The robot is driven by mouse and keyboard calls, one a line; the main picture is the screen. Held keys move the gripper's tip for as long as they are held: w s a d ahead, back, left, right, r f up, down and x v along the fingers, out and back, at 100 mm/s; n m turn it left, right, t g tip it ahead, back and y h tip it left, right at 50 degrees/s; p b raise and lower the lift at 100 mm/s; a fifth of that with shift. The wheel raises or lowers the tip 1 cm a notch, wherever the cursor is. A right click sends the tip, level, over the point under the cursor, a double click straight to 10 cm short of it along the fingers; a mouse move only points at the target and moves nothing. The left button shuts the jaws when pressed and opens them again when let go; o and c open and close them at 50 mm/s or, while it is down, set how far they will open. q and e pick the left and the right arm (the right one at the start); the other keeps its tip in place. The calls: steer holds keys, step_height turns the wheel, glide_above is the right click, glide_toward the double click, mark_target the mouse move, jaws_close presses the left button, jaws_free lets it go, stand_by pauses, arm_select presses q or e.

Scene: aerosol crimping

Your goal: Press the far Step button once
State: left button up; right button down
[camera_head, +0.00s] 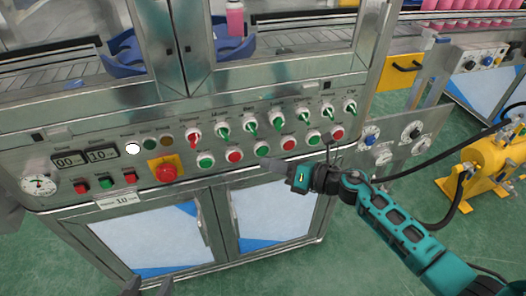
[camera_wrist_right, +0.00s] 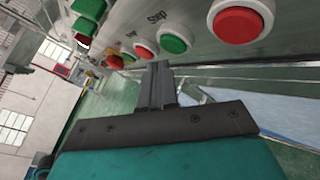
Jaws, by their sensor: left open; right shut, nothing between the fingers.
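The lower row of the control panel (camera_head: 110,150) holds alternating green and red push buttons. They include a green one (camera_head: 262,148), a red one (camera_head: 288,143), another green one (camera_head: 313,137) and a red one at the right end (camera_head: 337,131). My left gripper (camera_head: 147,287) is open at the bottom edge.
A row of selector switches (camera_head: 250,125) sits above the buttons. A red emergency stop (camera_head: 166,172) on a yellow plate is to the left. Cabinet doors (camera_head: 275,215) lie below. Yellow equipment (camera_head: 485,178) stands at right, with open green floor before it.

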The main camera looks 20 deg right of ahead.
steer(key=shift+w, duration=0.1)
steer(key=shift+w, duration=0.35)
steer(key=shift+w+b, duration=0.4)
stand_by(0.7)
stand_by(0.4)
steer(key=shift+s+p, duration=0.3)
steer(key=shift+s, duration=0.55)
steer(key=s+p, duration=0.1)
steer(key=s, duration=0.4)
steer(key=shift+d, duration=0.1)
